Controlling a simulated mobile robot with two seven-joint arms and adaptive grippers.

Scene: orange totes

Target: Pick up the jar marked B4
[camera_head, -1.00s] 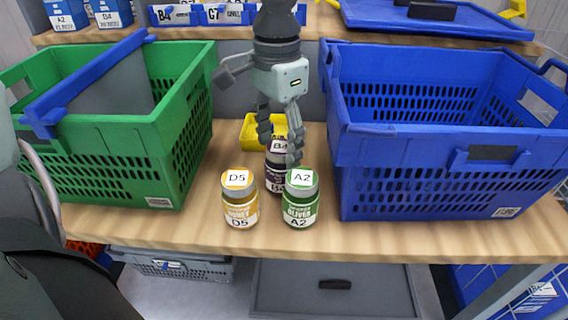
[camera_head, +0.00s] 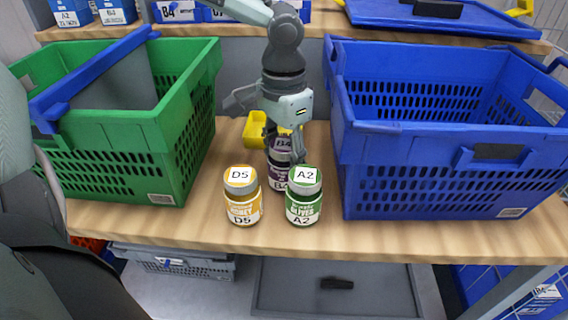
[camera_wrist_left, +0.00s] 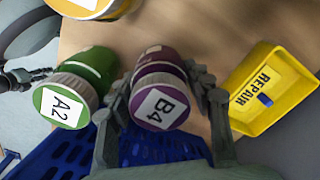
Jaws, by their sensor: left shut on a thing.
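The jar marked B4 (camera_head: 280,182) is purple with a grey lid. It stands upright on the wooden table behind the other jars, its lower front partly hidden. My left gripper (camera_head: 284,150) comes down from above and is shut on it near the lid. In the left wrist view, B4's lid (camera_wrist_left: 160,107) sits between the two fingers (camera_wrist_left: 163,95). A green A2 jar (camera_head: 303,203) stands in front and to the right, close to the near finger. A yellow D5 jar (camera_head: 242,203) stands front left. My right gripper cannot be made out in the head view.
A green crate (camera_head: 185,100) stands left and a blue crate (camera_head: 420,145) right, close beside the jars. A small yellow tray (camera_head: 256,128) is behind B4; in the left wrist view it reads REPAIR (camera_wrist_left: 245,112). Bare table lies between the green crate and D5.

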